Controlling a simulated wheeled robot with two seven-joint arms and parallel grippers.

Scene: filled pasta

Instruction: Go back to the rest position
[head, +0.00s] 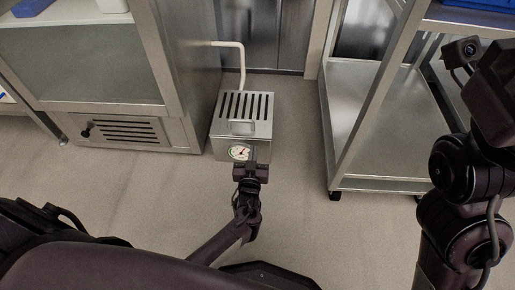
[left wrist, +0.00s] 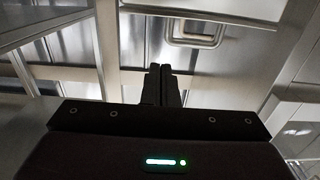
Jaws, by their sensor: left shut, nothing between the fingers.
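My left gripper (head: 250,168) shows in the middle of the head view, in front of a metal box with a gauge. Its fingers (left wrist: 161,84) are pressed together in the left wrist view, with nothing between them. I cannot tell from the head view how far the gripper is from the box. My right arm (head: 465,190) is raised along the right edge of the head view. Its fingers do not show.
A steel cabinet (head: 190,90) is at the left. A wheeled steel rack (head: 395,185) is at the right. Open floor (head: 150,190) lies between them and in front.

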